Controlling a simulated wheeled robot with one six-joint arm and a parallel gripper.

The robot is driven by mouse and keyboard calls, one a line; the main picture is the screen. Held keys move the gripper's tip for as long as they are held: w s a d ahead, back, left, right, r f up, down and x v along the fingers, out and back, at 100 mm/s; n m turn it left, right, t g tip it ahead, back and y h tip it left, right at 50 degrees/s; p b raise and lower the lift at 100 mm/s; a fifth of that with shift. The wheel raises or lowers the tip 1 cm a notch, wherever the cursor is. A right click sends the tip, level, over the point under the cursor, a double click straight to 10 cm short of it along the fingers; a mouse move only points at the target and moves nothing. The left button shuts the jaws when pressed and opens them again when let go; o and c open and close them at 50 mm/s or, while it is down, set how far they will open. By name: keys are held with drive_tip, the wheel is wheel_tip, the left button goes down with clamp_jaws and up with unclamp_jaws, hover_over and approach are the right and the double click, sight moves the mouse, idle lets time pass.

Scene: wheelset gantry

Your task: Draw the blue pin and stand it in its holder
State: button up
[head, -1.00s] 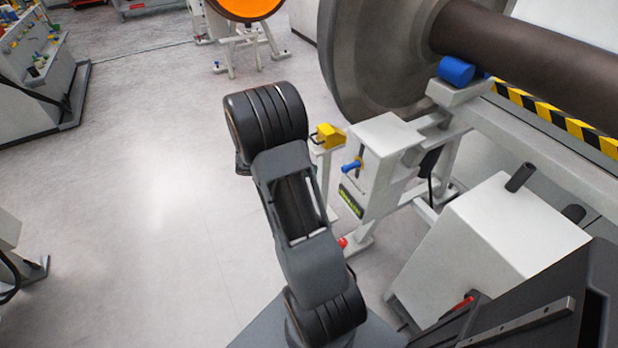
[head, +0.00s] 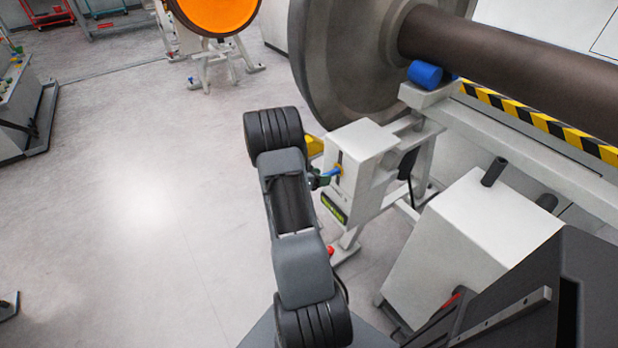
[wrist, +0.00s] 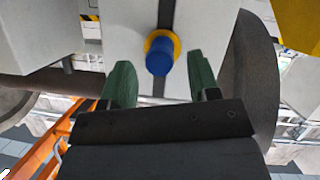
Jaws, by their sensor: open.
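The blue pin (head: 331,171) sticks out of the front of a white box (head: 362,145) on the gantry leg. In the wrist view the pin (wrist: 160,59) points towards me, with a yellow collar at its base. My gripper (wrist: 161,68) is open, with one green finger on each side of the pin and visible gaps between. In the head view my gripper (head: 317,181) is at the pin, partly hidden by my arm. A yellow piece (head: 313,145) stands just left of the box, half hidden by my arm; I cannot tell whether it is the holder.
A large grey wheel (head: 335,70) and dark axle (head: 500,58) stand above the box. A white sloped cabinet (head: 470,245) with dark stubs is at the right. An orange disc (head: 213,12) is on a stand behind. The floor (head: 140,200) at left is clear.

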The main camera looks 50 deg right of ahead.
drive_tip(key=shift+x, duration=0.95)
clamp_jaws()
drive_tip(key=w+a+b, duration=0.2)
drive_tip(key=a+b, duration=0.1)
drive_tip(key=a, duration=0.5)
drive_tip(key=w+a+b, duration=0.3)
drive_tip(key=a, duration=0.5)
drive_tip(key=shift+w, duration=0.2)
idle(1.5)
drive_tip(key=shift+a, duration=0.1)
drive_tip(key=shift+r, duration=0.15)
idle(0.4)
